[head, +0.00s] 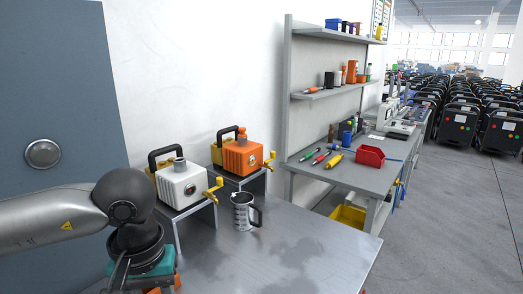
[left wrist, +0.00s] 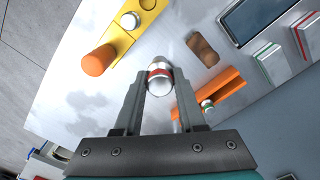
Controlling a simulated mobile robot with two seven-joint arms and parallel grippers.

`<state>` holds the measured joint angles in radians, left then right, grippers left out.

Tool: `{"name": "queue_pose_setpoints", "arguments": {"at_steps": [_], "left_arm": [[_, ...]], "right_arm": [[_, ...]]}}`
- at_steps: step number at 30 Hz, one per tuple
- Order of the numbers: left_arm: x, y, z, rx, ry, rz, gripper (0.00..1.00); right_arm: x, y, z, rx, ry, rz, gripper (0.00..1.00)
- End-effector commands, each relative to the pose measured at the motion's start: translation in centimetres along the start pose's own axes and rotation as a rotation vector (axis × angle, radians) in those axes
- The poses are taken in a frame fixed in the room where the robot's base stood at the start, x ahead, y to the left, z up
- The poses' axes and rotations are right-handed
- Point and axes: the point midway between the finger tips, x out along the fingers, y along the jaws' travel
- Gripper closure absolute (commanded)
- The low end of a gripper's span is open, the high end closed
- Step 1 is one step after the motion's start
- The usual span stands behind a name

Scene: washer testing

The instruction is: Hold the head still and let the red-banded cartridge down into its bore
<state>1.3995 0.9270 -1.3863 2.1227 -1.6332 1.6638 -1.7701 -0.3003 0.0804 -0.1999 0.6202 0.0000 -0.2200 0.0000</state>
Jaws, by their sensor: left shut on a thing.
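My left gripper (left wrist: 158,88) is shut on a silver cartridge with a red band (left wrist: 160,76), seen between its two fingertips in the left wrist view. The cartridge is seen nearly end on; its bore is not clearly visible. A yellow body (left wrist: 121,38) with a silver round part (left wrist: 130,20) and an orange knob (left wrist: 98,60) lies up and left of the cartridge. In the head view my left gripper's teal body (head: 152,266) is at the bottom edge, its fingertips out of view. My right gripper is not in view.
An orange rack (left wrist: 222,88) with a green-banded cartridge (left wrist: 207,103) is close by the right finger. A brown block (left wrist: 202,50) and dark tray (left wrist: 258,18) lie beyond. A metal jug (head: 243,211) stands on the steel table (head: 290,255), whose right part is clear.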

Motion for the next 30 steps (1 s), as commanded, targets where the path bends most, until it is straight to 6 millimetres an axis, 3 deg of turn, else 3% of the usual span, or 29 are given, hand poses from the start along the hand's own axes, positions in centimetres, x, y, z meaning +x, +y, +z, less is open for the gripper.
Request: {"name": "queue_pose_setpoints", "arguments": {"at_steps": [6, 23, 28, 30], "left_arm": [[0.33, 0.34, 1.00, 0.173, 0.001, -0.001, 1.00], [0.44, 0.45, 1.13, 0.191, -0.002, 0.002, 1.00], [0.39, 0.38, 1.09, 0.189, -0.001, 0.000, 1.00], [0.36, 0.37, 1.07, 0.188, 0.000, 0.000, 1.00]], "right_arm": [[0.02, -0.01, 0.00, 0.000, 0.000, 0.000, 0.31], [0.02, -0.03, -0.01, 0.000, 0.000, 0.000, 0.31], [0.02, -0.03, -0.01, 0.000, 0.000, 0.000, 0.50], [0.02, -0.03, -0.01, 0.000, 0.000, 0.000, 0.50]]}}
